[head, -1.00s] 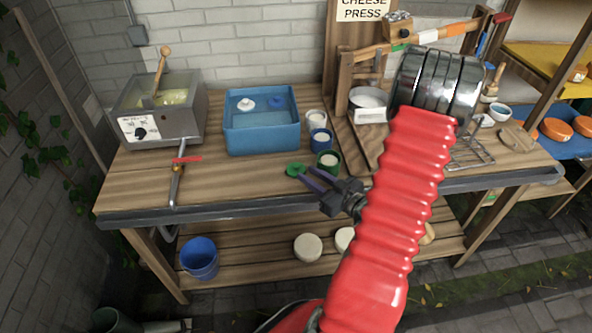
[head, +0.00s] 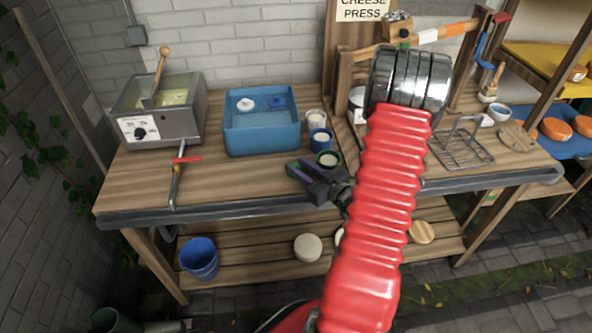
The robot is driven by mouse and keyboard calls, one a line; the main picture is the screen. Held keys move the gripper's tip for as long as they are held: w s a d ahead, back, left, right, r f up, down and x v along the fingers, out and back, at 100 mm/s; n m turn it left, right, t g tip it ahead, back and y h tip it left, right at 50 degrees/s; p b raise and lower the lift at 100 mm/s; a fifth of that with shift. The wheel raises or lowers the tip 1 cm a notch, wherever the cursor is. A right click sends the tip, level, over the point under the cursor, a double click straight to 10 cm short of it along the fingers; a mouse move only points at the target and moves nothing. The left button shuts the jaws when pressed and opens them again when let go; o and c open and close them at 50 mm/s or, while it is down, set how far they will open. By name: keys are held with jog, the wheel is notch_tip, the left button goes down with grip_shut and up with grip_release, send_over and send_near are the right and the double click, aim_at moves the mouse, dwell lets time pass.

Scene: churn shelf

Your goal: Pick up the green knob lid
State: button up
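The green knob lid (head: 289,170) lies on the wooden bench, left of the green-rimmed pot (head: 328,160). Only a small green part of it shows; my gripper hides the rest. My gripper (head: 296,167) is low over the bench at the lid. Its dark purple fingers look spread apart, with the lid at their tips. I cannot tell whether the fingers touch the lid or are still above it.
A blue-rimmed pot (head: 320,139) and a white-rimmed pot (head: 315,119) stand behind the green one. A blue water tub (head: 262,138) stands behind left. A wire rack (head: 462,147) is at the right. The bench to the left of my gripper is mostly clear.

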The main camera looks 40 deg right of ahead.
jog(key=shift+c, duration=0.7)
grip_shut()
notch_tip(320, 180, up, 10)
dwell(0.6)
dwell(0.5)
